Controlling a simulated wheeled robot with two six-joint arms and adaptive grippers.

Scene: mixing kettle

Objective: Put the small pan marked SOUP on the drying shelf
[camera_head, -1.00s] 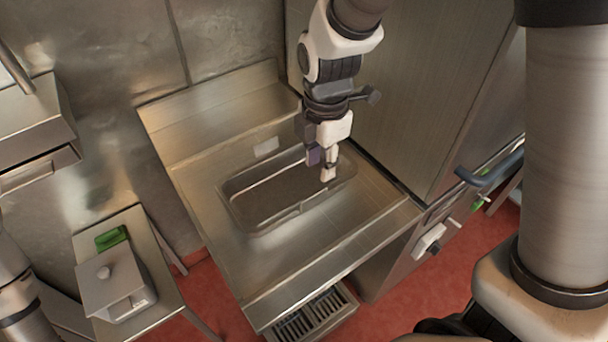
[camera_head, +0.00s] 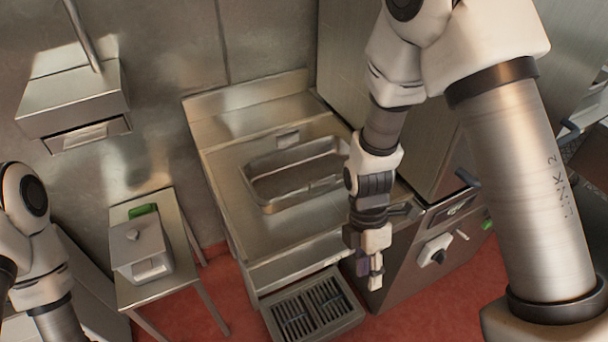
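A small grey lidded steel pan (camera_head: 139,240) with a round knob stands on a small side table (camera_head: 185,262) at the left. A pale patch shows on its front, but I cannot read any marking, so I cannot tell whether it is the SOUP pan. I cannot make out a drying shelf for certain. My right gripper (camera_head: 369,272) hangs fingers down in front of the steel cooking unit, apart from the pan. It holds nothing visible; its fingers are close together and I cannot tell whether they are shut. My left arm shows at the left edge, its gripper out of view.
The steel unit has an empty-looking rectangular basin (camera_head: 268,205). A floor grate (camera_head: 312,308) lies in front of it. A green object (camera_head: 143,210) is behind the pan. A steel box (camera_head: 72,100) is on the wall. Red floor (camera_head: 235,322) is open between table and grate.

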